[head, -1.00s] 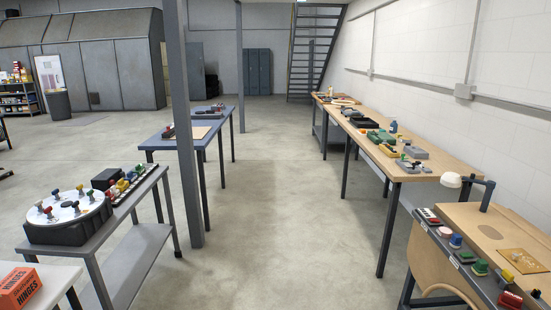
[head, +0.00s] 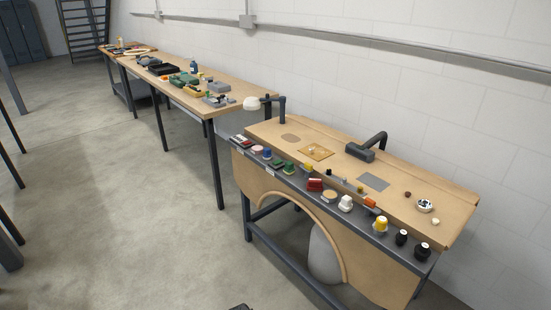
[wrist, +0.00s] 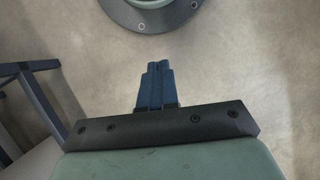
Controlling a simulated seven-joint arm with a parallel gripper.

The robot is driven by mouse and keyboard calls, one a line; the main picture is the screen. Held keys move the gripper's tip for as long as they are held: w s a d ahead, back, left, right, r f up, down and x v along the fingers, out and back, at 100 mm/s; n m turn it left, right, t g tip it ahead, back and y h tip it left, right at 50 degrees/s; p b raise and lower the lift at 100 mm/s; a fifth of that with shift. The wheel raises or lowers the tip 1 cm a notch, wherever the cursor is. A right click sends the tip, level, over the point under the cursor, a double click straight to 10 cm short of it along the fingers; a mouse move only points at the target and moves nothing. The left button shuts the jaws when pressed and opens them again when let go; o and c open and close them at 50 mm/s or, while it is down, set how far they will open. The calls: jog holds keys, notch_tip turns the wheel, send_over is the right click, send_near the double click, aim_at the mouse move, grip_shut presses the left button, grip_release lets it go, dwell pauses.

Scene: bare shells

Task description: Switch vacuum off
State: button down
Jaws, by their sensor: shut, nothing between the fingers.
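A wooden bench (head: 300,135) with a cut-out front stands at the right in the head view. Several small coloured controls or fixtures sit along its grey front strip (head: 276,167). They include a red block (head: 315,184), a white piece (head: 345,203), a yellow-topped piece (head: 380,224) and dark knobs (head: 421,250). I cannot tell which one, if any, is the vacuum switch; labels are too small to read. My gripper (wrist: 157,66) shows in the wrist view, its blue fingers together and empty, above bare floor. It is apart from the bench.
A longer wooden bench (head: 236,92) with several tools stands behind, along the white wall. A pale rounded object (head: 323,256) stands under the near bench. The concrete floor (head: 120,220) to the left is open.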

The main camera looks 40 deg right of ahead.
jog(key=w+d+r+m+t, duration=0.1)
jog(key=w+d+r+t, duration=0.1)
jog(key=w+d+r, duration=0.55)
jog(key=w+d+r+m+t+h, duration=0.15)
jog(key=w+d+r, duration=0.35)
jog(key=w+d, duration=0.5)
jog(key=w+d+r+m+t, duration=0.1)
jog(key=w+d+r+t, duration=0.1)
jog(key=w+d+r, duration=0.55)
jog(key=w+d+r+n, duration=0.2)
jog(key=w+d+r, duration=0.4)
jog(key=d+r, duration=0.2)
jog(key=w+d+r+n+t, duration=0.1)
jog(key=w+d+r+n, duration=0.1)
jog(key=w+d+r, duration=0.5)
jog(key=w+d+r+n+t, duration=0.1)
jog(key=w+d+r, duration=0.6)
jog(key=r, duration=1)
jog(key=d+n, duration=0.1)
jog(key=d, duration=0.2)
jog(key=shift+r, duration=0.15)
jog(key=shift+d+t+y, duration=0.15)
jog(key=shift+t+y, duration=0.1)
